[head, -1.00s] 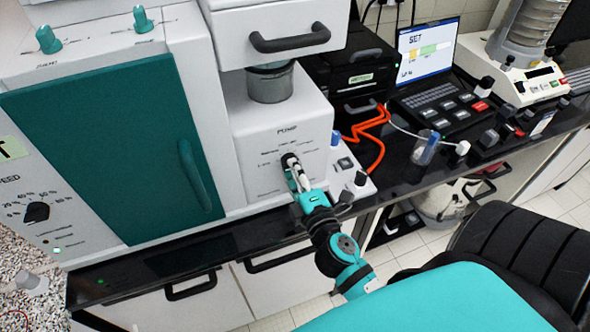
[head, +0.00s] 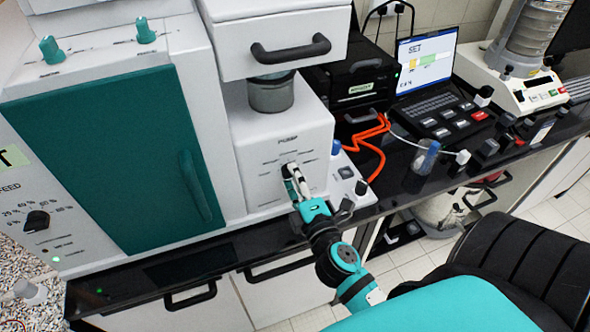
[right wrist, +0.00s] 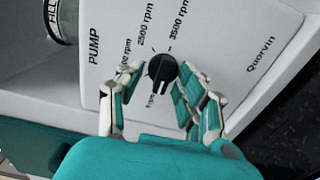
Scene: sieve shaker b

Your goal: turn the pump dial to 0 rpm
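The pump dial (right wrist: 161,70) is a small black knob on the white pump housing (head: 261,128). In the right wrist view, labels for 2500 rpm and 3500 rpm show beside it; other labels are partly hidden by my fingers. A pale mark shows on the knob, but I cannot tell exactly which value it points to. My right gripper (right wrist: 157,76) has its fingers apart, one on each side of the dial, with a visible gap at the left finger. In the head view my right gripper (head: 291,172) is at the pump's front and mostly covers the dial. My left gripper is not in view.
A drawer with a dark handle (head: 291,49) overhangs the pump. A teal-doored cabinet (head: 110,140) stands at left. Orange cable (head: 372,145), a laptop (head: 427,75) and a small beaker (head: 424,158) are to the right on the black bench.

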